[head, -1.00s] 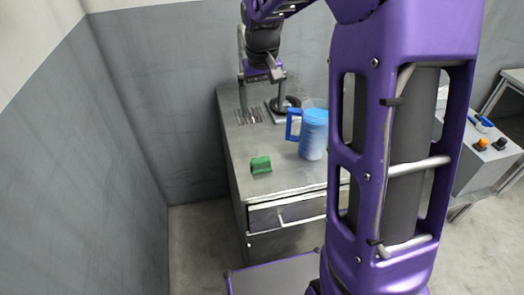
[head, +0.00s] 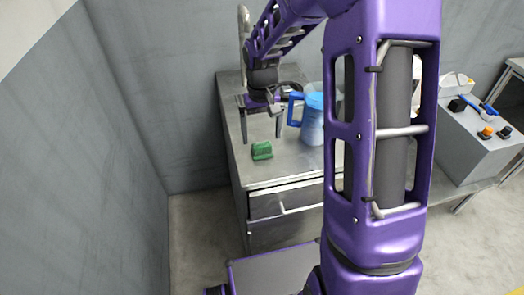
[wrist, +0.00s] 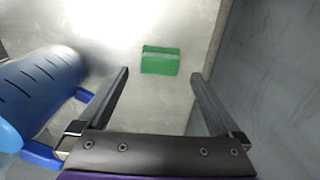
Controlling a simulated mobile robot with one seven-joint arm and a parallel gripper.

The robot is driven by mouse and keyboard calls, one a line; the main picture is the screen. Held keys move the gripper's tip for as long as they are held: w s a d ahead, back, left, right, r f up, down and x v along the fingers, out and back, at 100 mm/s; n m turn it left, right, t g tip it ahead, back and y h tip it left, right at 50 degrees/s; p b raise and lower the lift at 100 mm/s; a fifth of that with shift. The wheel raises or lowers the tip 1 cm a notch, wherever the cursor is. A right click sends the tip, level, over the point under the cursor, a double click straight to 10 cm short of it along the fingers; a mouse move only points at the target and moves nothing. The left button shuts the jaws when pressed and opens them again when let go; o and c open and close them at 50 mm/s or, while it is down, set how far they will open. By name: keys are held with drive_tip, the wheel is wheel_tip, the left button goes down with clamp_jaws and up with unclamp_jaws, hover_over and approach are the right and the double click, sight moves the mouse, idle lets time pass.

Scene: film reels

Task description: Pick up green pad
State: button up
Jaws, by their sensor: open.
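The green pad (head: 262,151) lies on the metal cabinet top (head: 285,170), near its front left part. In the wrist view the green pad (wrist: 160,61) lies beyond the fingertips, roughly centred between them, and nothing covers it. My gripper (head: 262,140) is open and empty, with its fingers pointing down above and behind the pad. In the wrist view my gripper (wrist: 160,75) shows its two fingers wide apart, not touching the pad.
A blue pitcher (head: 313,120) stands right of the pad; in the wrist view the pitcher (wrist: 40,90) is close by the left finger. A grey wall (head: 130,100) rises left of the cabinet. A control box (head: 480,135) with buttons stands at right.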

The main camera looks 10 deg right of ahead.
sight(262, 144)
wheel_tip(262, 144, down, 5)
drive_tip(key=shift+b, duration=0.55)
drive_tip(key=c, duration=1.4)
wheel_tip(262, 144, up, 10)
drive_tip(key=shift+r+p, duration=0.1)
drive_tip(key=shift+p, duration=0.85)
drive_tip(key=o, duration=0.9)
drive_tip(key=c, duration=0.6)
drive_tip(key=s+f+p, duration=0.1)
drive_tip(key=f, duration=0.1)
drive_tip(key=s+f+p, duration=0.1)
drive_tip(key=f, duration=0.1)
drive_tip(key=s+f+p, duration=0.1)
drive_tip(key=f, duration=0.1)
drive_tip(key=shift+s, duration=0.2)
drive_tip(key=shift+c, duration=0.2)
drive_tip(key=shift+w+r+p, duration=0.1)
drive_tip(key=shift+r+p, duration=0.2)
drive_tip(key=shift+p, duration=0.35)
drive_tip(key=w+r, duration=0.1)
drive_tip(key=w+r+p, duration=0.1)
drive_tip(key=r, duration=0.2)
drive_tip(key=shift+w+r+p, duration=0.4)
drive_tip(key=shift+w+f, duration=0.15)
drive_tip(key=shift+f, duration=0.1)
wheel_tip(262, 144, down, 9)
drive_tip(key=shift+r+b, duration=0.1)
drive_tip(key=shift+b, duration=0.45)
